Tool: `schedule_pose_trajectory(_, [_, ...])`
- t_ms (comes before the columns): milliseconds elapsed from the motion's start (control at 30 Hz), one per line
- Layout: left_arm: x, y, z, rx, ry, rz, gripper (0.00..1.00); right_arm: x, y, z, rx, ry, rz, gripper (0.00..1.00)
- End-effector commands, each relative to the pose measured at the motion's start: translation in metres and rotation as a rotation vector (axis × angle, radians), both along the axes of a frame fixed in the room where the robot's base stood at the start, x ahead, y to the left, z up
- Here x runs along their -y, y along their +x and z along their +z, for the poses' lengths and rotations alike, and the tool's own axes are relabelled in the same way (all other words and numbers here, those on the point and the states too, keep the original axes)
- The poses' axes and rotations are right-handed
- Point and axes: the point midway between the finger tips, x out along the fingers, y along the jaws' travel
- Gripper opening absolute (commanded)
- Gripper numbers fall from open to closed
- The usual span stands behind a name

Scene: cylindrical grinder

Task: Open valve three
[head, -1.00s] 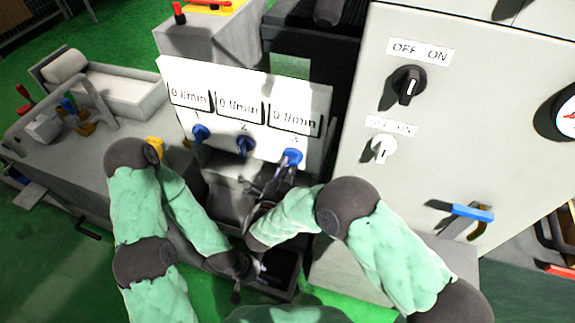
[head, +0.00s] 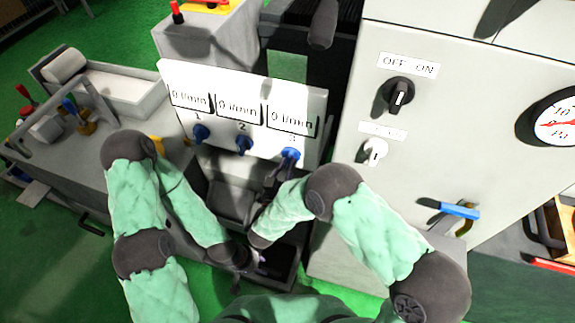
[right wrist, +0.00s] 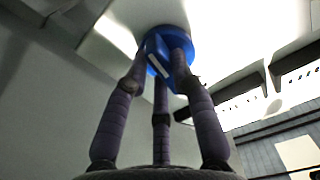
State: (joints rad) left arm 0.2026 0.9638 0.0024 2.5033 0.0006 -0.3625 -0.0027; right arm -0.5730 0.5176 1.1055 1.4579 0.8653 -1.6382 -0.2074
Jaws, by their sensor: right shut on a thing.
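Valve three (head: 291,153) is the rightmost knob. My right gripper (head: 284,164) is at it from below. In the right wrist view the dark fingers of the right gripper (right wrist: 165,60) are closed around the blue knob of valve three (right wrist: 156,42), which has a pale line on its grip. Valve one (head: 201,132) and valve two (head: 243,144) are free. My left gripper (head: 246,276) hangs low, away from the panel, its fingers unclear.
A grey cabinet (head: 345,215) on the right has a black OFF/ON switch (head: 398,95), a white switch (head: 374,150), a blue-handled lever (head: 459,210) and a pressure gauge (head: 559,120). A grey bench (head: 65,160) with a white tray (head: 125,90) stands at the left.

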Motion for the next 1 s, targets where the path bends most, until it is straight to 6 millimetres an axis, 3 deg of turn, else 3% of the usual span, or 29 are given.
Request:
schedule_pose_trajectory(633, [0.0, 0.0, 0.0026, 0.0, 0.0, 0.0, 0.4, 0.0003, -0.0008, -0.002, -0.02, -0.05, 0.002, 0.0])
schedule_pose_trajectory(667, [0.0, 0.0, 0.0026, 0.0, 0.0, 0.0, 0.4, 0.0003, -0.0008, -0.002, -0.02, -0.05, 0.002, 0.28])
schedule_pose_trajectory(733, [0.0, 0.0, 0.0025, 0.0, 0.0, 0.0, 0.4, 0.0004, -0.0008, -0.0018, -0.02, -0.05, 0.002, 0.47])
schedule_pose_trajectory(1000, [0.0, 0.0, 0.0026, 0.0, 0.0, 0.0, 0.4, 0.0004, -0.0003, -0.0007, -0.018, -0.049, 0.0, 0.49])
